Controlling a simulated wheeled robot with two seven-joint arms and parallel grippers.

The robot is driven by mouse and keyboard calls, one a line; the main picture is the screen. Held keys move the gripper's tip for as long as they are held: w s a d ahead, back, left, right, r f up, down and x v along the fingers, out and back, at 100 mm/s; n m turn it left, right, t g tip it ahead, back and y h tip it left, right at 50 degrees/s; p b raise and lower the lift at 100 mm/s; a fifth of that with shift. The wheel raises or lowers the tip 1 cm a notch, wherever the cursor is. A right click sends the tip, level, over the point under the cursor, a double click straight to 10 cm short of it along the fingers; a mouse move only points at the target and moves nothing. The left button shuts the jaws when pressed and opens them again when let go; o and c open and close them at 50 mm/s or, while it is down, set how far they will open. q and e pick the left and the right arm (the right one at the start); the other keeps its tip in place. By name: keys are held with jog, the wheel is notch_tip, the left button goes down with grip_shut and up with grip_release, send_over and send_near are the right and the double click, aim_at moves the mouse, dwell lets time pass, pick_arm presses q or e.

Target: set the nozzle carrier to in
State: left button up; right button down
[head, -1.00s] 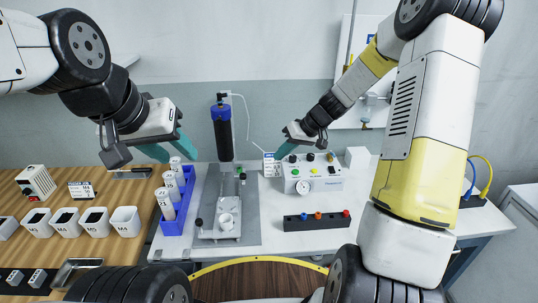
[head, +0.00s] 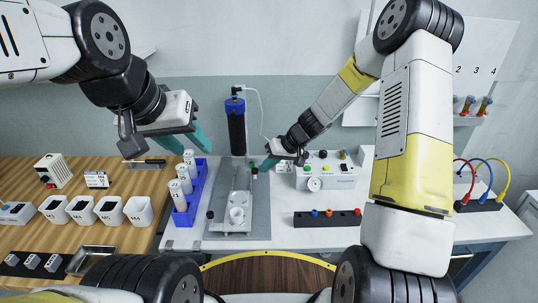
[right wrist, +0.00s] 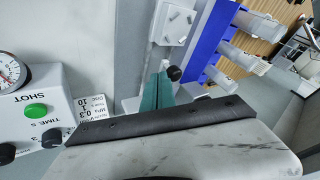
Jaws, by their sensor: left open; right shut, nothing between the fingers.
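The dispensing station stands on a grey plate (head: 262,215) in the head view, with a dark blue-capped cylinder (head: 236,130) upright at its back. I take the light metal slide with a round cup (head: 237,214) as part of it; which part is the nozzle carrier, and its setting, I cannot tell. A black knob (head: 254,171) sits at the station's right side. My right gripper (head: 267,164) is shut and empty beside that knob. In the right wrist view its teal fingers (right wrist: 158,92) are close to a black knob (right wrist: 174,73); contact is unclear. My left gripper (head: 187,142) is open above the blue rack.
The blue rack (head: 199,170) holds white bottles left of the station. A white control box (head: 328,170) with gauge and buttons stands to the right, behind a black button bar (head: 327,219). White cups (head: 108,210) stand on the wooden table at left. Bare white tabletop lies in front.

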jog(key=a, duration=0.5)
jog(key=shift+a, duration=0.1)
dwell(0.3)
